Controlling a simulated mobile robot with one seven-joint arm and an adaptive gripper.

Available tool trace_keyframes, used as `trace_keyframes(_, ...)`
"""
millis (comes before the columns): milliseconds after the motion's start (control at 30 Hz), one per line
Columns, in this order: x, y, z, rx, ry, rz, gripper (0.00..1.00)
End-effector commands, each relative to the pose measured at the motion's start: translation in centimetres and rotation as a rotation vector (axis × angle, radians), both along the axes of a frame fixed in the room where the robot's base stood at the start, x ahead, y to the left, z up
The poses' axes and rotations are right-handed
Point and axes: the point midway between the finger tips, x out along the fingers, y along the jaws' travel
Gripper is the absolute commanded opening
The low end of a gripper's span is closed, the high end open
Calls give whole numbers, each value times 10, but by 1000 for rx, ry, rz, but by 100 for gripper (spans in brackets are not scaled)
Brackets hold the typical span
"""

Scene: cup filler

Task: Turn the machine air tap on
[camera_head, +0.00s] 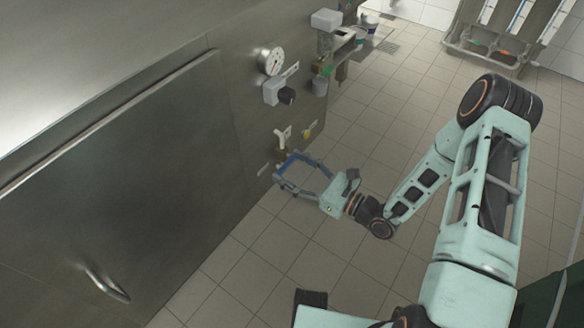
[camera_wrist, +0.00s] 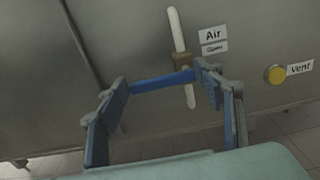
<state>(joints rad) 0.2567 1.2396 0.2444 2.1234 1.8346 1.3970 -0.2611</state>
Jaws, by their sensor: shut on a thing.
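The air tap has a small brass body (camera_wrist: 183,62) on a vertical white pipe (camera_wrist: 177,30) against the metal machine wall. Its blue lever (camera_wrist: 162,81) lies almost level across the pipe, reaching left from the brass body. The labels "Air" (camera_wrist: 212,34) and "Open" (camera_wrist: 214,48) are right of it. My gripper (camera_head: 286,166) is at the wall just below the brass tap body (camera_head: 281,151). In the wrist view its fingers stand wide apart, at the two ends of the blue lever, with the lever between them. Exact finger contact is hard to see.
A yellow knob (camera_wrist: 274,74) with a "Vent" label (camera_wrist: 300,68) is to the right. A pressure gauge (camera_head: 271,61) and a dark knob (camera_head: 287,96) are higher on the wall. A door handle (camera_head: 107,286) sits at lower left. The tiled floor (camera_head: 262,250) beside the machine is clear.

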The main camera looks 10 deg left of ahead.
Motion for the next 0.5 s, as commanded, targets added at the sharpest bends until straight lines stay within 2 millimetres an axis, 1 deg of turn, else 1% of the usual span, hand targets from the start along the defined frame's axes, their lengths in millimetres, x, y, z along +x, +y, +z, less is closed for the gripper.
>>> trace_keyframes(33, 0, 0, 0, 0, 0, -1, 27)
trace_keyframes(100, 0, 0, 0, 0, 0, -1, 20)
trace_keyframes(133, 0, 0, 0, 0, 0, -1, 18)
trace_keyframes(333, 0, 0, 1, 6, 15, -1, 18)
trace_keyframes(500, 1, -1, 4, 27, 69, -1, 18)
